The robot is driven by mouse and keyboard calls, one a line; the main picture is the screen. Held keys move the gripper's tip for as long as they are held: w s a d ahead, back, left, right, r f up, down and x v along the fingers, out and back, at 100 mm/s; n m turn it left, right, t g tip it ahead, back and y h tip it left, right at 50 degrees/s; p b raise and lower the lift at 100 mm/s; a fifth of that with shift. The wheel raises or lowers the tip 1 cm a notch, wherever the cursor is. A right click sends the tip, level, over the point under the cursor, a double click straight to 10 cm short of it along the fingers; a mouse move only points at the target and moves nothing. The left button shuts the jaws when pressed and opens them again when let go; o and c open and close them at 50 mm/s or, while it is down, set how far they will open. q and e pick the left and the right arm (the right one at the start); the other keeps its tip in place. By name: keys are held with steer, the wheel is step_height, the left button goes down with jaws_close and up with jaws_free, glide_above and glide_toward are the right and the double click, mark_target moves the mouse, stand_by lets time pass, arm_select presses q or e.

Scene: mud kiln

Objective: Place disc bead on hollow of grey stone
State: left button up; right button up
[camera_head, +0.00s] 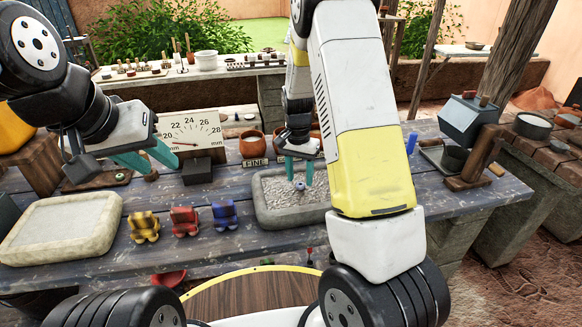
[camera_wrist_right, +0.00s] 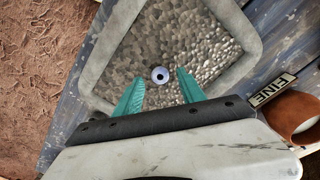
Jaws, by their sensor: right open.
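The disc bead (camera_head: 300,186) is a small blue-grey ring with a dark hole; it also shows in the right wrist view (camera_wrist_right: 160,75). It shows against the pebbly grey bed of a stone basin (camera_head: 262,211), whose rim is also in the right wrist view (camera_wrist_right: 98,77). My right gripper (camera_head: 298,183) is open over the basin, its teal fingertips on either side of the bead; contact cannot be told. A pale grey stone slab (camera_head: 60,228) with a shallow sunken top lies at left. I cannot tell which is the named grey stone. My left gripper (camera_head: 164,168) is open and empty.
Yellow (camera_head: 144,227), red (camera_head: 184,222) and blue (camera_head: 225,214) small objects stand between slab and basin. A dial gauge (camera_head: 192,135), a clay pot (camera_head: 252,145) and a FINE label (camera_head: 255,162) stand behind. A dark wooden stand (camera_head: 475,165) is at right.

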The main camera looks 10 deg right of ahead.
mark_target(298, 184)
step_height(298, 184, up, 10)
steer(key=s+r+n+t+y, duration=0.2)
steer(key=s+r+n+t, duration=0.15)
steer(key=s+r, duration=0.9)
steer(key=s+a+r+n+t, duration=0.2)
steer(key=s+r+n+t, duration=0.1)
steer(key=s, duration=0.8)
steer(key=shift+s+r+n+y, duration=0.3)
steer(key=shift+s+n, duration=0.1)
steer(key=shift+n, duration=0.25)
